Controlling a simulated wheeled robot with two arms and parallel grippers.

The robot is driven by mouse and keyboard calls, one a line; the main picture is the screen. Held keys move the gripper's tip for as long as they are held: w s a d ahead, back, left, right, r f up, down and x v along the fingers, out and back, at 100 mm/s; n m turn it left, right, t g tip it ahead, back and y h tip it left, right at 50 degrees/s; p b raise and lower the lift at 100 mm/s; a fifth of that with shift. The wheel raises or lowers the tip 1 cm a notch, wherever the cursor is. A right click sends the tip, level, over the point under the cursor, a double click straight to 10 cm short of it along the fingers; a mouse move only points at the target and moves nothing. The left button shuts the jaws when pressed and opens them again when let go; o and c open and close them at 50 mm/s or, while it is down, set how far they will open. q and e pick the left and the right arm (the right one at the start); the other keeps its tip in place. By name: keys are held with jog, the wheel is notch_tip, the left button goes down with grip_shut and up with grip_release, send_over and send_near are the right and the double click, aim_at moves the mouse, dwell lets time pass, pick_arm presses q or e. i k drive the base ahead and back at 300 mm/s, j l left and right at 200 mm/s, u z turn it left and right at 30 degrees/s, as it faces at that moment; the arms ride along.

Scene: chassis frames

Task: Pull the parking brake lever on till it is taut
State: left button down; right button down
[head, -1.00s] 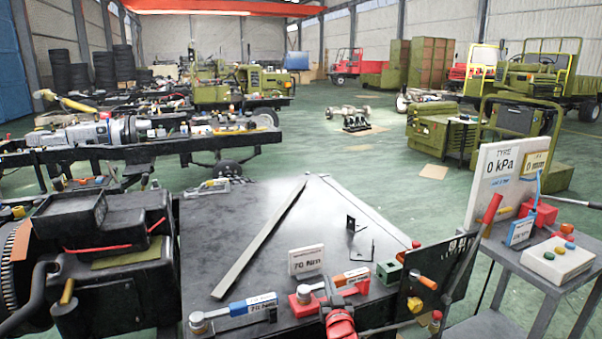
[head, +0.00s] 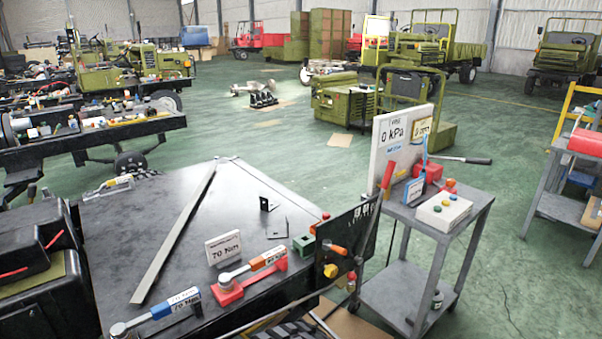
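A long lever with a red grip (head: 388,174) stands beside a black panel (head: 345,238), right of the black bench top. I take it to be the parking brake lever, though I cannot read a label that says so. Its thin dark shaft slopes down and left from the grip, and its lower end is hard to make out. An orange-handled control (head: 337,249) and a yellow knob (head: 331,270) sit on the panel's front. Neither of my grippers shows in the head view, and nothing is seen touching the red grip.
The black bench top (head: 150,215) holds a long metal bar (head: 175,232), a "70 Nm" sign (head: 223,249) and torque wrenches. A grey cart (head: 425,214) with a 0 kPa board (head: 397,135) stands close right of the lever. Green floor is open beyond.

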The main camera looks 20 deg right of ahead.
aim_at(359, 258)
jog(key=i+l+u, duration=0.1)
jog(key=l, duration=0.3)
jog(key=i+l+u, duration=0.1)
jog(key=l, duration=0.3)
jog(key=i+l+u, duration=0.1)
jog(key=l, duration=0.35)
jog(key=i+l+u, duration=0.1)
jog(key=l, duration=0.3)
